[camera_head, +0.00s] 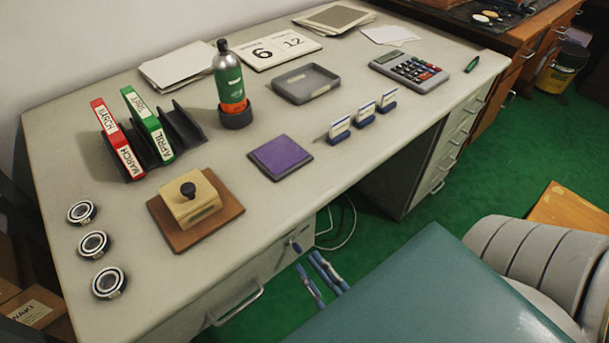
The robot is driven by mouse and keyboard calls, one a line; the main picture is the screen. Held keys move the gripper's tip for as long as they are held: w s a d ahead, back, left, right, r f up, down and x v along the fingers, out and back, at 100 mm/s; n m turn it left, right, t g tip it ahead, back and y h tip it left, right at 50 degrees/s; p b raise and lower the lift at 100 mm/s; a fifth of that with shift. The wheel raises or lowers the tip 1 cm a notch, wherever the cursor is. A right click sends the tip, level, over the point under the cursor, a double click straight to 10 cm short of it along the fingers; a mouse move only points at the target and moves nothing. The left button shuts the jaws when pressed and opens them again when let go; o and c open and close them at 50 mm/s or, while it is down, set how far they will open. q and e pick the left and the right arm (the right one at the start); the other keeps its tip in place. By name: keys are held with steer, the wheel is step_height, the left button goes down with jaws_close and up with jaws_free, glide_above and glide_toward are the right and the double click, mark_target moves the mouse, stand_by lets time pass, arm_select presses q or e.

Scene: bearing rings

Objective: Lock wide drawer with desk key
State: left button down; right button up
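The wide drawer (262,277) is in the desk's front below the bearing rings' end, with a bar handle (236,305). It looks closed. Its lock (289,241) is near the upper right corner of its front. A small dark blue key (297,247) appears to sit in the lock; its turn angle is too small to tell. My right gripper (307,262) is just below and right of the key, its blue and grey fingers pointing up toward it. The fingers are apart with nothing visible between them, and do not seem to touch the key. My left gripper is not in view.
Three bearing rings (94,244), a stamp block on a brown board (193,207), binders (148,126), a bottle (229,80), a purple pad (280,157) and a calculator (409,71) stand on the desk. White cables (343,222) hang right of the lock. A teal surface (430,290) fills the lower right.

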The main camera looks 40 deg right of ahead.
steer(key=v, duration=0.8)
